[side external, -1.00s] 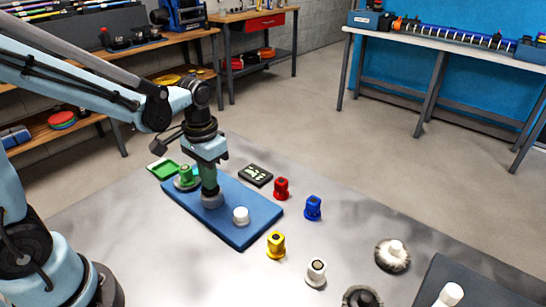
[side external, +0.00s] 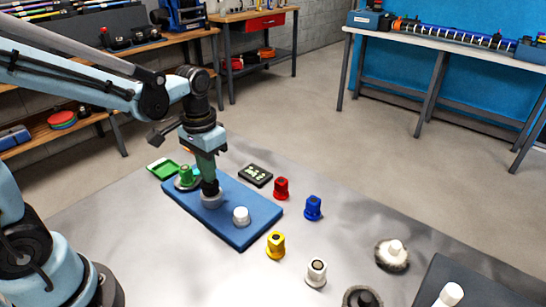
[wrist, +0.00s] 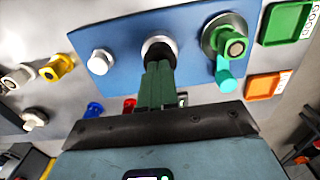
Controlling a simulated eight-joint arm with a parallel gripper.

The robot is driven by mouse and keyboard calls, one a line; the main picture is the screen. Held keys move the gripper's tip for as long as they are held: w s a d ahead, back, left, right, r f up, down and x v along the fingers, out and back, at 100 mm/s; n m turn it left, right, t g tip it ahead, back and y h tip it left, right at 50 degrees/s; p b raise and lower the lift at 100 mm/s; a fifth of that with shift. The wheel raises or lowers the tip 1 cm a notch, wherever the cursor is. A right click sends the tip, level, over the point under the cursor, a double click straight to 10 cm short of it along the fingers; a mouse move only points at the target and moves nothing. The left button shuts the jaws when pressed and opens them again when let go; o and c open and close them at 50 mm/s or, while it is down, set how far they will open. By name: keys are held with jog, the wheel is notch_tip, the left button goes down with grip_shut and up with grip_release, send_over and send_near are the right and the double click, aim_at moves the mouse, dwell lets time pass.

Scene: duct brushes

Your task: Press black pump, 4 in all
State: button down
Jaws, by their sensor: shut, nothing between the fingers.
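The black pump (side external: 210,188) stands in a silver collar on the blue board (side external: 246,236). My gripper (side external: 207,177) is shut and empty, pointing down directly over the pump. Its fingertips are at the pump's top; I cannot tell whether they touch or sit just above. In the wrist view the green fingers (wrist: 158,84) end at the black pump (wrist: 160,52) and hide part of it. A white knob (side external: 241,214) is on the board to the right of the pump. A green knob (side external: 186,174) on a silver ring is behind it to the left.
A green tray (side external: 162,168) and a dark panel (side external: 255,176) lie beyond the board. Red (side external: 281,188), blue (side external: 313,207), yellow (side external: 275,244) and white (side external: 316,272) fittings stand to the right.

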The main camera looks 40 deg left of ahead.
jog(key=shift+f, duration=1.05)
jog(key=shift+r, duration=1.05)
jog(key=shift+f, duration=0.15)
jog(key=shift+f, duration=0.9)
jog(key=shift+r, duration=1.05)
